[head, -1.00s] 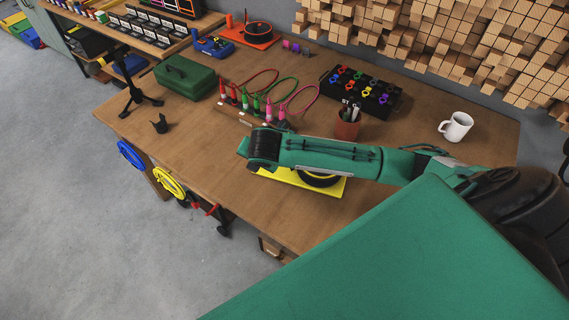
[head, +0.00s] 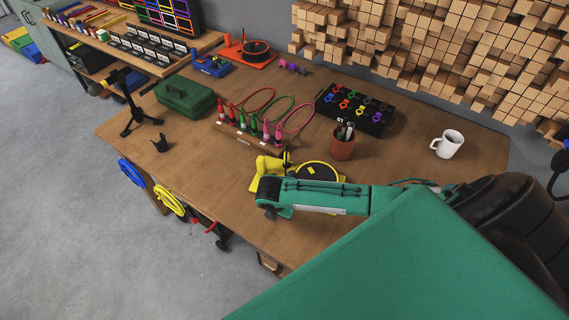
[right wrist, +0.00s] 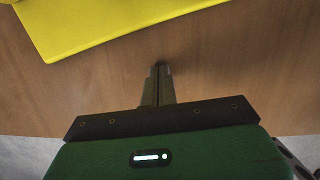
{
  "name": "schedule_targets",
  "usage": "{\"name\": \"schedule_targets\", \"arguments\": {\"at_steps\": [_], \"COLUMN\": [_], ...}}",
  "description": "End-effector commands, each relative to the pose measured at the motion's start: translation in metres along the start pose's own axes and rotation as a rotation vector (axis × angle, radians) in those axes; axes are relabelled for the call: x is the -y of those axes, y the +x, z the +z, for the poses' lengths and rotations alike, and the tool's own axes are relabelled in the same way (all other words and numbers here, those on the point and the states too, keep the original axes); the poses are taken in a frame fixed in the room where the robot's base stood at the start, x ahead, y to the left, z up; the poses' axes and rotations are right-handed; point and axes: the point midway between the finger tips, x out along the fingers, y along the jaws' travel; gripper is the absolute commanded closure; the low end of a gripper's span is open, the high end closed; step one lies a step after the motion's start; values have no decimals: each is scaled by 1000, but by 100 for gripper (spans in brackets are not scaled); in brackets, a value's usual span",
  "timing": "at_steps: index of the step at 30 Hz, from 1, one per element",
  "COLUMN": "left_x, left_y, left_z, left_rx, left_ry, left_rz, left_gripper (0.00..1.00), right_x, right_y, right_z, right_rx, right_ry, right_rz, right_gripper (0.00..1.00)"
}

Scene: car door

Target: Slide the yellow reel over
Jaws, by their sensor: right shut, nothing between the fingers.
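A yellow reel unit (head: 268,167) with a black-rimmed yellow disc (head: 317,173) sits on a flat yellow base near the table's front right. My right arm lies across its near side and hides part of the base. In the right wrist view the yellow base (right wrist: 90,22) fills the top left. My right gripper (right wrist: 161,68) is shut and empty, pointing down at the wood just beside the base's near edge, with a gap between. In the head view its fingers are hidden by my arm. My left gripper is not in view.
A yellow wheel-shaped thing (head: 169,200) and a blue one (head: 131,172) hang on the table's front side. A pen cup (head: 342,145), a white mug (head: 447,144) and a rack of screwdriver-like tools (head: 250,135) stand behind.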

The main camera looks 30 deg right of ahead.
Motion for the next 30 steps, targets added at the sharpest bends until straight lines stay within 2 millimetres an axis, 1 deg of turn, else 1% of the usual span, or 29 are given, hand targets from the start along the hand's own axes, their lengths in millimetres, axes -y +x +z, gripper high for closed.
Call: {"name": "schedule_targets", "arguments": {"at_steps": [1, 6, 10, 20, 23, 27, 30], "left_x": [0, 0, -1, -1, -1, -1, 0], "left_y": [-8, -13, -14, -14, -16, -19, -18], "left_z": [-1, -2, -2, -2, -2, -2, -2], "left_rx": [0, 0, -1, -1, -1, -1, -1], "left_ry": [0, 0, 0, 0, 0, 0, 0], "left_rz": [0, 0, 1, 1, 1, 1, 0], "left_gripper": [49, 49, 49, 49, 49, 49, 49], "right_x": [0, 0, 0, 0, 0, 0, -1], "right_y": [-2, 4, 6, 6, 7, 11, 12], "right_z": [16, 33, 38, 39, 47, 64, 64], "right_rx": [9, 9, 8, 8, 9, 10, 8], "right_ry": [5, 3, 3, 3, 3, 5, 3], "right_rz": [0, 1, 2, 2, 2, 1, 3], "right_gripper": [100, 100, 100, 100, 100, 100, 100]}}
